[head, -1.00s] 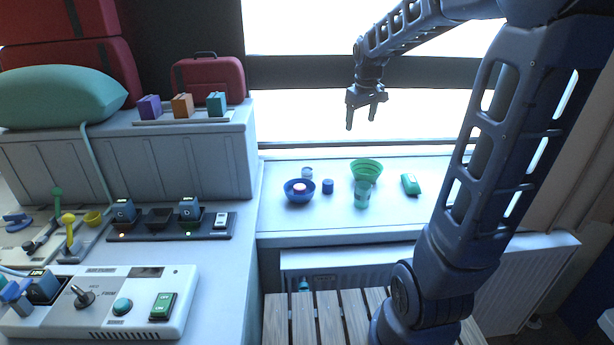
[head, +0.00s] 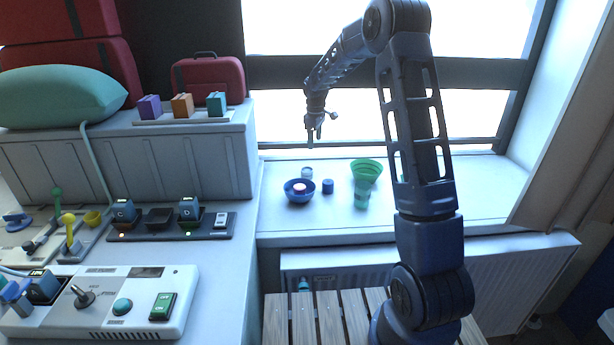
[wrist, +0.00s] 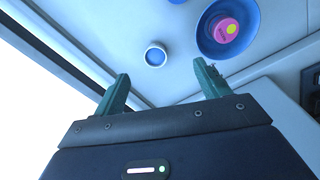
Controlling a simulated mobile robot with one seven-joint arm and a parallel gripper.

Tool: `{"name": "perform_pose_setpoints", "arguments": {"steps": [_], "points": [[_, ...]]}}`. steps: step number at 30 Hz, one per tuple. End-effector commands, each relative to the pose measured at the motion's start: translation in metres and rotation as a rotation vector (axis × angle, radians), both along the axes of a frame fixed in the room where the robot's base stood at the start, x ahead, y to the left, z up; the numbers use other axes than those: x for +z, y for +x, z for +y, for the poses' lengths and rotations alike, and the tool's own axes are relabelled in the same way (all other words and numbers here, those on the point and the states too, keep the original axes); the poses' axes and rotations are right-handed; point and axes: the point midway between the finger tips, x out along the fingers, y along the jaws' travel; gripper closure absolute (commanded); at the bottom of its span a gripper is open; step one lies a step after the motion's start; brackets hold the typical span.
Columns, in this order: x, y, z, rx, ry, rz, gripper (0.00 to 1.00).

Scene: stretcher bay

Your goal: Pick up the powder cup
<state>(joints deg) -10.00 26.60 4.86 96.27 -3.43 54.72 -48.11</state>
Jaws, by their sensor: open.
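A small round cup with a pale rim and blue inside (wrist: 155,55), which looks like the powder cup, stands on the white sill. It also shows in the head view (head: 307,173), near the window. No label shows, so I cannot be sure of its name. My gripper (head: 313,141) is above it, pointing down, empty and apart from it. In the wrist view the two green fingers (wrist: 160,85) are spread wide, and the cup is beyond them.
Close by stand a blue bowl (head: 299,197) with a pink thing in it (wrist: 224,31), and a blue cup (head: 328,186). A green bowl (head: 371,167) and green cup (head: 361,200) are to the right. The window frame (head: 280,147) runs behind.

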Motion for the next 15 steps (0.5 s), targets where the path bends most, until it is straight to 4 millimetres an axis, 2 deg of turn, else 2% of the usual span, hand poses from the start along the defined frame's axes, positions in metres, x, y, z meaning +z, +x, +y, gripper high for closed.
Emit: {"name": "perform_pose_setpoints", "arguments": {"steps": [1,6,9,15], "points": [[-0.015,0.009,0.007,0.025,-0.001,0.011,0.25],[-0.050,0.031,0.023,0.097,-0.003,0.035,0.25],[-0.063,0.038,0.029,0.122,-0.003,0.042,0.25],[-0.075,0.041,0.032,0.138,-0.004,0.047,0.25]]}}
